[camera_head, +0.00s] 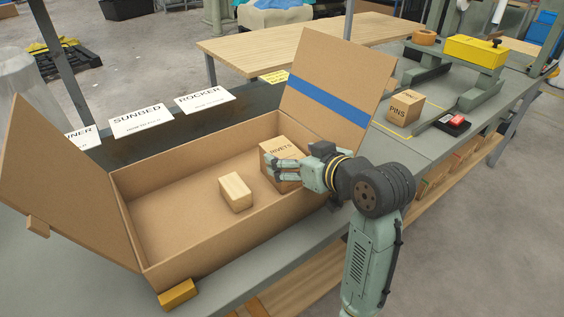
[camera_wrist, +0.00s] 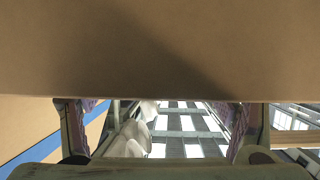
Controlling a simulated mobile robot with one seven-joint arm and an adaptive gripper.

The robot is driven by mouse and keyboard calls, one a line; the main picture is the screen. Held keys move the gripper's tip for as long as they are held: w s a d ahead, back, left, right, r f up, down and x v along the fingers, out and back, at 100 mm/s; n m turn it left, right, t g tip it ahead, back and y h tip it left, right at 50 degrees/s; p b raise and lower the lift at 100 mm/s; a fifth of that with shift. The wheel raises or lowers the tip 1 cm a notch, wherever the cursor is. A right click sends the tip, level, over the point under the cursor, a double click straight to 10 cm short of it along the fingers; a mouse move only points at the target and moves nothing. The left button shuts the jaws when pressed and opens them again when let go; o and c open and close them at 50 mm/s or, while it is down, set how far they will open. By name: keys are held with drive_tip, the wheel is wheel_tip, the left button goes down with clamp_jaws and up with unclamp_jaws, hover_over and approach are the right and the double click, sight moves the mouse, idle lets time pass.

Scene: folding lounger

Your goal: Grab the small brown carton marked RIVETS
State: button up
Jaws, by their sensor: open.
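The small brown carton marked RIVETS (camera_head: 284,147) stands inside the large open cardboard box (camera_head: 185,247), near its right end. My gripper (camera_head: 268,165) is open, and its fingers show in front of the carton's lower part in the head view. They hide some of it. In the wrist view a plain brown cardboard surface (camera_wrist: 160,45), likely the carton, fills the top, and my gripper's two fingers (camera_wrist: 160,125) stand apart below it. I cannot tell whether the fingers touch the carton.
A pale wooden block (camera_head: 236,192) lies in the box, left of the carton. The box's raised flap with a blue stripe (camera_head: 335,95) stands behind. A PINS carton (camera_head: 405,107) sits on the bench at right. A yellowish block (camera_head: 177,294) lies outside the box's front corner.

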sight(283, 151)
drive_tip(key=x, duration=0.4)
drive_tip(key=shift+p, duration=0.35)
drive_tip(key=shift+c, duration=0.5)
drive_tip(key=c, duration=1.5)
drive_tip(key=shift+c, duration=0.2)
drive_tip(key=shift+w+r, duration=0.1)
drive_tip(key=shift+r, duration=0.05)
